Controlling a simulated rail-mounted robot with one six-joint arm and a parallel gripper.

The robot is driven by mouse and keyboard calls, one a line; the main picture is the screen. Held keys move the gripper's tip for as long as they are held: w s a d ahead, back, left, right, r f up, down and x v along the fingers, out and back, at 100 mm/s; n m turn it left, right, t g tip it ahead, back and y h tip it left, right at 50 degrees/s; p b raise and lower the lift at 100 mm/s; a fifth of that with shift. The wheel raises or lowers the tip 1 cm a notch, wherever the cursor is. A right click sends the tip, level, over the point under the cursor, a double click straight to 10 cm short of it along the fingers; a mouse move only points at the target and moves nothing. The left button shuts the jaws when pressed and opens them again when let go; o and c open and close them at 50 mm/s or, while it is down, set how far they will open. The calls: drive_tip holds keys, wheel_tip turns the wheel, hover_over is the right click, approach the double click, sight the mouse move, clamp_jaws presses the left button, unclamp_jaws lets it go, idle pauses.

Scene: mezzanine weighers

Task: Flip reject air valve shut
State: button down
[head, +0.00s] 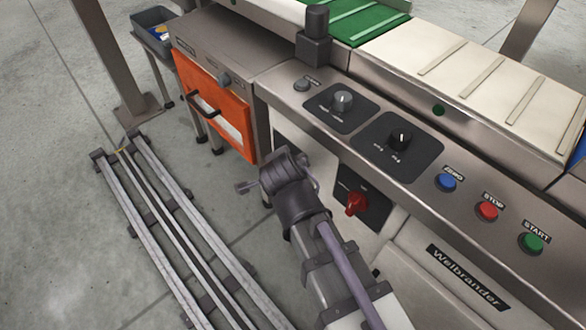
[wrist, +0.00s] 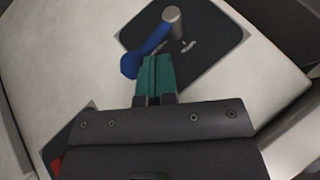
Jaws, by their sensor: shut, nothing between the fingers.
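The valve shows in the wrist view as a blue lever (wrist: 153,42) with a round end, fixed to a grey metal hub (wrist: 173,18) on a dark plate (wrist: 215,35). The lever slants down-left from the hub. My gripper (wrist: 154,62) has teal fingers pressed together with nothing between them. The fingertips are beside the lever, just right of its round end, overlapping it in the picture; I cannot tell if they touch. In the head view the end of my arm is in front of the machine's panel, and the valve is hidden there.
A red rotary switch (head: 356,204) is on the panel right of my arm. Above are black and grey knobs and blue, red and green buttons (head: 532,243). An orange drawer front (head: 215,108) with a handle is left. Floor rails (head: 165,225) run at the left.

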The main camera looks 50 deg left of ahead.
drive_tip(key=shift+a+f, duration=0.1)
drive_tip(key=shift+a, duration=0.1)
wheel_tip(320, 180, up, 5)
drive_tip(key=s+a+p, duration=0.1)
drive_tip(key=a+p, duration=0.1)
drive_tip(key=p, duration=0.3)
drive_tip(key=s+d+r+p, duration=0.4)
drive_tip(key=d, duration=0.4)
drive_tip(key=shift+a+r, duration=0.1)
drive_tip(key=shift+a, duration=0.05)
